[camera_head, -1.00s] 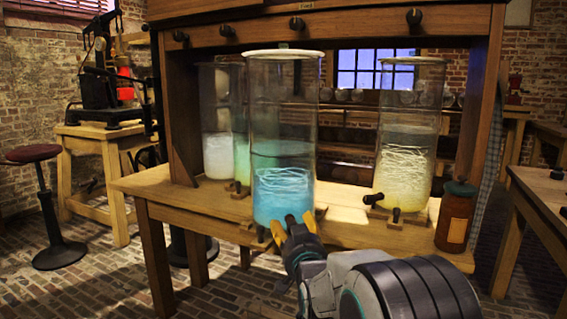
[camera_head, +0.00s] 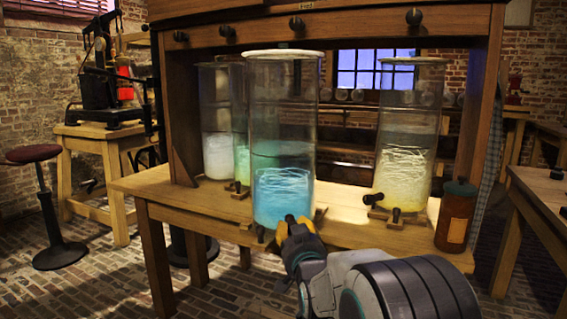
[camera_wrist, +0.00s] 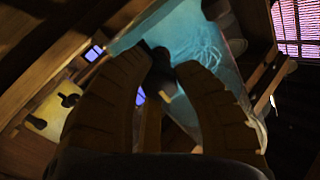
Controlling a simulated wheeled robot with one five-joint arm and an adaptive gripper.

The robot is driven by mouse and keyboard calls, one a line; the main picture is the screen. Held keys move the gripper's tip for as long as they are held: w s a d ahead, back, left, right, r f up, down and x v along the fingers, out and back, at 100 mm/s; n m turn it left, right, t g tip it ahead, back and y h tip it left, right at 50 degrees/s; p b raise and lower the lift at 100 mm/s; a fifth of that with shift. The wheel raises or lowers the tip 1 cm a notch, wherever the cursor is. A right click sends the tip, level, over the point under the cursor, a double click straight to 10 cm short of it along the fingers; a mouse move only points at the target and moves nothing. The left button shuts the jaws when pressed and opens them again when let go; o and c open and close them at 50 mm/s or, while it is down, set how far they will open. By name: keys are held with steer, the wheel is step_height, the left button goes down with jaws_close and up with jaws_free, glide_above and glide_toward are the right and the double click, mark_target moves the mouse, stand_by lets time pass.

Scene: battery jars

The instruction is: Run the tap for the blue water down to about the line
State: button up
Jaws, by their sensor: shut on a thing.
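A tall glass jar (camera_head: 283,110) with blue water (camera_head: 281,200) in its lower part stands at the front of the wooden bench. A pale coil shows inside the blue. A darker greenish band lies above the bright blue. I cannot clearly make out a separate mark line. The jar's dark tap is at its base, facing me; it shows in the wrist view (camera_wrist: 160,68) between my fingers. My gripper (camera_head: 292,222) is shut on this tap, its yellow-tipped fingers around it. The fingers hide part of the tap, and I cannot tell whether water flows.
A jar of yellowish liquid (camera_head: 406,150) with its own tap stands to the right, and a brown bottle (camera_head: 455,215) at the bench's right end. Pale (camera_head: 217,150) and green (camera_head: 241,160) jars stand behind left. A red-topped stool (camera_head: 33,154) is far left.

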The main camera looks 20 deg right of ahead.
jaws_close()
steer(key=n, duration=0.7)
steer(key=shift+n, duration=1.1)
steer(key=shift+a, duration=0.1)
